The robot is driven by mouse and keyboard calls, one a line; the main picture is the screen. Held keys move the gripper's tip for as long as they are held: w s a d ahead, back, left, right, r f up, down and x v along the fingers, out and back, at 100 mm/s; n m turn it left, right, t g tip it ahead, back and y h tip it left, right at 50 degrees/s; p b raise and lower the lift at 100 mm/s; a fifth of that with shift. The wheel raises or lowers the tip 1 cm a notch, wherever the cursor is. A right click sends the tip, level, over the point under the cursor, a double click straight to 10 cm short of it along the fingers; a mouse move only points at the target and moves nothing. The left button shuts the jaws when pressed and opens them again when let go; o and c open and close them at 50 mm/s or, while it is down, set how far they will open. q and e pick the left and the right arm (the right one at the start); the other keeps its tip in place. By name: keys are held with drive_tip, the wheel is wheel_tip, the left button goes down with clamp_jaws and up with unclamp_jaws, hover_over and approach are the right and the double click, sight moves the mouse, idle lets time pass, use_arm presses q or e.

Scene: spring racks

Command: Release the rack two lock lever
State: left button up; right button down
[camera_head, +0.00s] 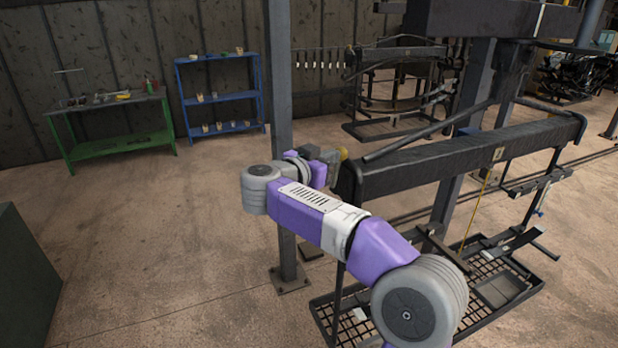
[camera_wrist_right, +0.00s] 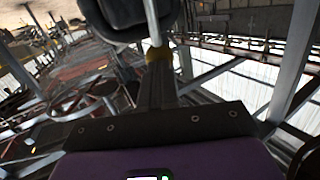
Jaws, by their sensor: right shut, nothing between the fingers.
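A dark rack beam (camera_head: 450,163) with a small numbered tag (camera_head: 497,154) runs across the right half of the head view. I cannot read the number surely. My right gripper (camera_head: 342,155) is at the beam's near left end. Its fingers are shut and empty, with yellowish tips. In the wrist view the shut fingers (camera_wrist_right: 158,55) point at a dark rounded part (camera_wrist_right: 140,14), close to it; I cannot tell if they touch. A long dark bar (camera_head: 430,130) slants up above the beam. I cannot make out for sure which part is the lock lever. My left gripper is out of view.
A grey post (camera_head: 281,80) stands just behind my right forearm. A mesh tray (camera_head: 515,290) hangs low under the beam. Another rack (camera_head: 400,50) stands behind. A green table (camera_head: 120,143) and blue shelf (camera_head: 220,92) are at the far left.

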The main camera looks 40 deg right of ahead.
drive_tip(key=shift+s+d+r, duration=0.1)
drive_tip(key=shift+s+d, duration=0.05)
idle(0.4)
drive_tip(key=r+v, duration=0.1)
drive_tip(key=v, duration=1.3)
drive_tip(key=shift+f, duration=0.1)
